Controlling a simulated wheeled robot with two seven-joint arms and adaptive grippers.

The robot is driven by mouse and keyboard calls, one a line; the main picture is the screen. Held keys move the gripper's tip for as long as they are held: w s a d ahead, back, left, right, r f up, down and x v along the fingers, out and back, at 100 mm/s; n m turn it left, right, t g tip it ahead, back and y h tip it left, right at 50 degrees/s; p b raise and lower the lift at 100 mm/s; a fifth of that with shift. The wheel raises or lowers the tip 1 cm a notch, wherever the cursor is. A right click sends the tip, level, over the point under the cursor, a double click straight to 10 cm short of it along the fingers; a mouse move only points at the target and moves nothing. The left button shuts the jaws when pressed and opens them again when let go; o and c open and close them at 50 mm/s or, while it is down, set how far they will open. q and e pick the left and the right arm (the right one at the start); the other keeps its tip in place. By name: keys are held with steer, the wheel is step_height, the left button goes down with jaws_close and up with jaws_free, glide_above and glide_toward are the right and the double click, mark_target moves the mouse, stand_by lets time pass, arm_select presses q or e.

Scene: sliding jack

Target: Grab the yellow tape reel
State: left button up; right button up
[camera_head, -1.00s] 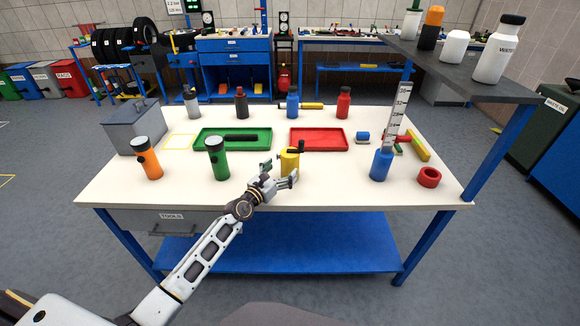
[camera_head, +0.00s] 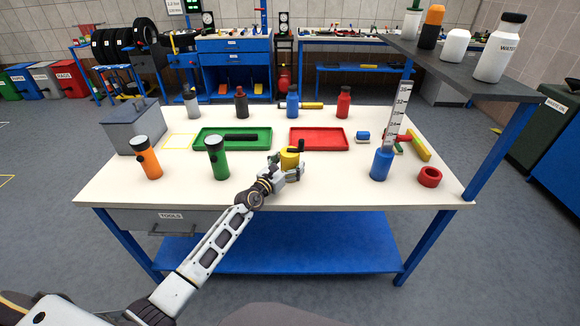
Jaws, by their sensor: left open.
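The yellow tape reel (camera_head: 289,157) stands on the white tabletop, in front of the gap between the green and red trays. A small black crank-like part shows at its upper right. My left gripper (camera_head: 287,167) is at the reel, with its open fingers spread to the reel's left and right. The fingers and wrist hide the reel's lower part. I cannot tell whether the fingers touch it. My right gripper is not in view.
A blue holder (camera_head: 381,163) with a ruler and a red ring (camera_head: 429,177) are at right.

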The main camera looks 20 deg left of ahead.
arm_select(q)
steer(key=shift+w+d, duration=0.1)
steer(key=shift+w, duration=0.25)
steer(key=shift+c, duration=0.5)
steer(key=c, duration=1.1)
